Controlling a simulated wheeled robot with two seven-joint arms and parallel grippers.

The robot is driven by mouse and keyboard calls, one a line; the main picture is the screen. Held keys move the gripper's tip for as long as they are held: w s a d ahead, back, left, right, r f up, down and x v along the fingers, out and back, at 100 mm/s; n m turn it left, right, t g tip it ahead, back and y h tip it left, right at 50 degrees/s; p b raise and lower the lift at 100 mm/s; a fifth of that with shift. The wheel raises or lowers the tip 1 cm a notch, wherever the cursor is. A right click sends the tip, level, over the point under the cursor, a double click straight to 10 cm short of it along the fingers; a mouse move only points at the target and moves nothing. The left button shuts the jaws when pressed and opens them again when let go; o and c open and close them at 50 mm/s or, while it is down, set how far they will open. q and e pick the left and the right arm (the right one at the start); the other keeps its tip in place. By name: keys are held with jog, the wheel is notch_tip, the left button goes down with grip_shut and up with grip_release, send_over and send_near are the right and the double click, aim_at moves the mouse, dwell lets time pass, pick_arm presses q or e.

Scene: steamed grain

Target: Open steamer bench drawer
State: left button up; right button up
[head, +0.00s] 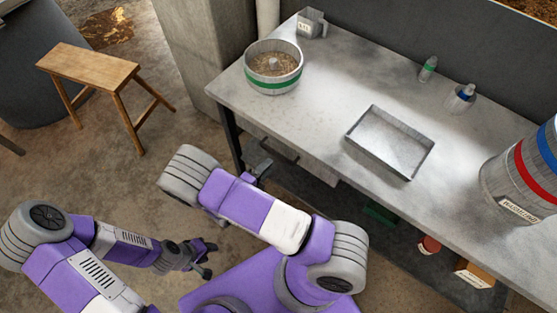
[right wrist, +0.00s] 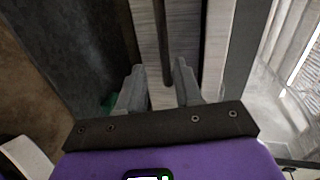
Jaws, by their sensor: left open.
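The steamer bench (head: 330,90) has a grey metal drawer (head: 316,167) under its top, with a dark bar handle (head: 279,149) on the front. The drawer looks closed, though my right arm hides part of it. My right gripper (head: 262,169) is at the handle's left end. In the right wrist view, the gripper (right wrist: 160,82) has its fingers apart, with the dark handle (right wrist: 161,40) running between them in front of the drawer front (right wrist: 190,35). Contact is not clear. My left gripper (head: 209,260) is open and empty, low over the floor.
A wooden stool (head: 88,68) stands left on open floor.

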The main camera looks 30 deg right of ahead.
aim_at(278, 155)
jog(key=shift+m+h, duration=0.3)
jog(key=shift+m, duration=0.1)
jog(key=b+x, duration=0.1)
jog(key=x, duration=0.6)
jog(key=shift+d+r, duration=0.15)
jog(key=shift+d, duration=0.1)
grip_shut()
